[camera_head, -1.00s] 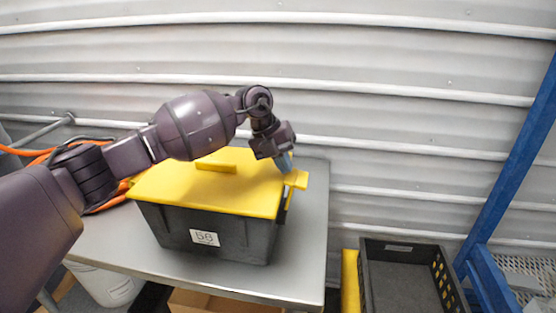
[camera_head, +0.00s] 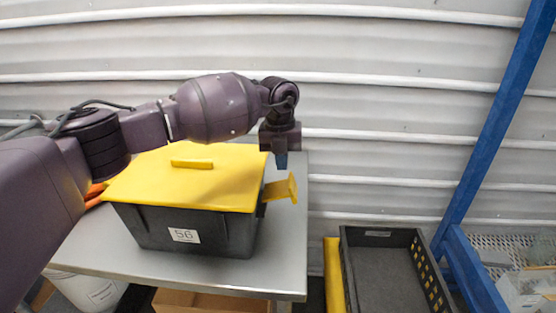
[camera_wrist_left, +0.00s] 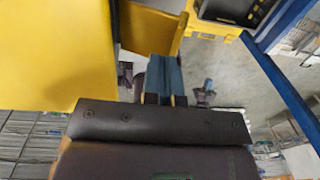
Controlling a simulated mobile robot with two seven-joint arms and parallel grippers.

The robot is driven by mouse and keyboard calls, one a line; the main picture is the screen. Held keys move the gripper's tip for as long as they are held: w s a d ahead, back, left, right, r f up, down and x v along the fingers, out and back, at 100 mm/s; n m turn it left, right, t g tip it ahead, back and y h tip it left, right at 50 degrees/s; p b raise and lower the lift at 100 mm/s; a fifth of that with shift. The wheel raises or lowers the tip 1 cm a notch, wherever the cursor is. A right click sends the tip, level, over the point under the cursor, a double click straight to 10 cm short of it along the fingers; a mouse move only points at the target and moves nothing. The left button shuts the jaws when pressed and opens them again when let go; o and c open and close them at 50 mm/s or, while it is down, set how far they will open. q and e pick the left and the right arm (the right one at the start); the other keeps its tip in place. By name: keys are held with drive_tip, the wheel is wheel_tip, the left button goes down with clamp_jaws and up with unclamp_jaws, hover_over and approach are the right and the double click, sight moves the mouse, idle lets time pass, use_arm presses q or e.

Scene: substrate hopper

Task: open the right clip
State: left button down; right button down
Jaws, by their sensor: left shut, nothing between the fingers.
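The dark grey box (camera_head: 145,230) with a yellow lid (camera_head: 150,185) and a "56" label stands on the metal table. The right clip (camera_head: 281,189) is a yellow flap on the box's right side. It sticks outward, away from the box wall, with its outer end turned up. It also shows in the left wrist view (camera_wrist_left: 148,28), beside the lid (camera_wrist_left: 50,50). My left gripper (camera_head: 281,163) points down just above and behind the clip, apart from it as far as I can tell. Its blue fingers (camera_wrist_left: 166,80) are shut and empty. My right gripper is not seen.
The table (camera_head: 240,275) has a bare strip right of the box. A dark crate (camera_head: 390,275) with a yellow edge stands lower right, beside a blue frame (camera_head: 490,130). A corrugated wall (camera_head: 390,110) is behind. Orange cables lie left of the box.

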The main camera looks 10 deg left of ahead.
use_arm(q)
drive_tip(key=shift+a, duration=0.15)
drive_tip(key=shift+a+f, duration=0.25)
drive_tip(key=shift+a, duration=0.15)
drive_tip(key=shift+a+f, duration=0.1)
drive_tip(key=shift+a, duration=0.1)
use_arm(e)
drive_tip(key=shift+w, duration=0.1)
use_arm(q)
drive_tip(key=shift+r, duration=0.2)
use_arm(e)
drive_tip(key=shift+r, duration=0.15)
